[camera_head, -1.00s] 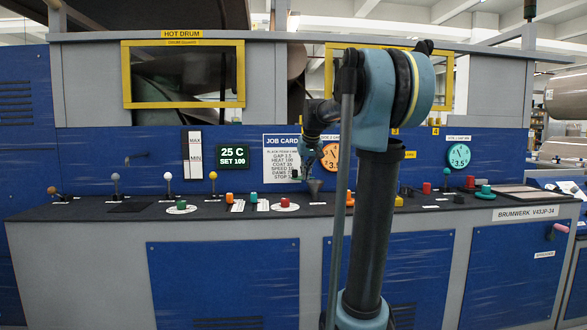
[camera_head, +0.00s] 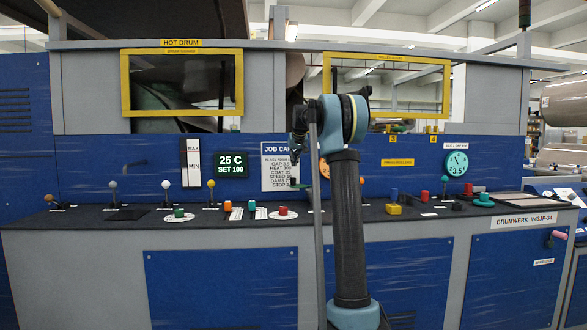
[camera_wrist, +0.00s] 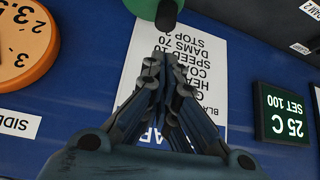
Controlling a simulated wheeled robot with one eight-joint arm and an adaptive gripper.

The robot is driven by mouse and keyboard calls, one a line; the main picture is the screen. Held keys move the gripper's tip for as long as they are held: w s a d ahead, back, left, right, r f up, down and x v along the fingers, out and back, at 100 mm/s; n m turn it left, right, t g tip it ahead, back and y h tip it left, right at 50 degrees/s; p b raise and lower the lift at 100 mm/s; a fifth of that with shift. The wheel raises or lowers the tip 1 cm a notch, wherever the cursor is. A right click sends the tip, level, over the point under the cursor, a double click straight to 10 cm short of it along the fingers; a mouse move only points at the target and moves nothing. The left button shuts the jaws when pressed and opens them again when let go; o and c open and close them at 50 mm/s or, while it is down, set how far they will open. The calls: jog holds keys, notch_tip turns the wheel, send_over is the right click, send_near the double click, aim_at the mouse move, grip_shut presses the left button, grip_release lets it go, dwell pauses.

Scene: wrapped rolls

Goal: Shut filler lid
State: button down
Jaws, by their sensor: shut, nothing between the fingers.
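I cannot make out a part that is clearly the filler lid. A green knob-like part with a dark round end shows at the edge of the wrist view (camera_wrist: 155,10), just beyond my fingertips. A green piece (camera_head: 300,184) also shows under my gripper in the head view, beside my arm. My gripper (camera_head: 296,152) hangs in front of the job card, above the console top. In the wrist view its fingers (camera_wrist: 165,78) are shut together and empty, apart from the green part. My arm hides the console just right of the gripper.
The console top (camera_head: 250,212) carries several levers and coloured knobs, including a red knob (camera_head: 283,210) and a yellow block (camera_head: 394,209). The job card (camera_head: 275,170) and a temperature display (camera_head: 231,163) are on the blue panel behind. Yellow-framed windows (camera_head: 126,85) stand above.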

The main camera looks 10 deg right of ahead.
aim_at(292, 172)
jog(key=x, duration=0.8)
jog(key=shift+w+f, duration=0.2)
jog(key=shift+f, duration=0.1)
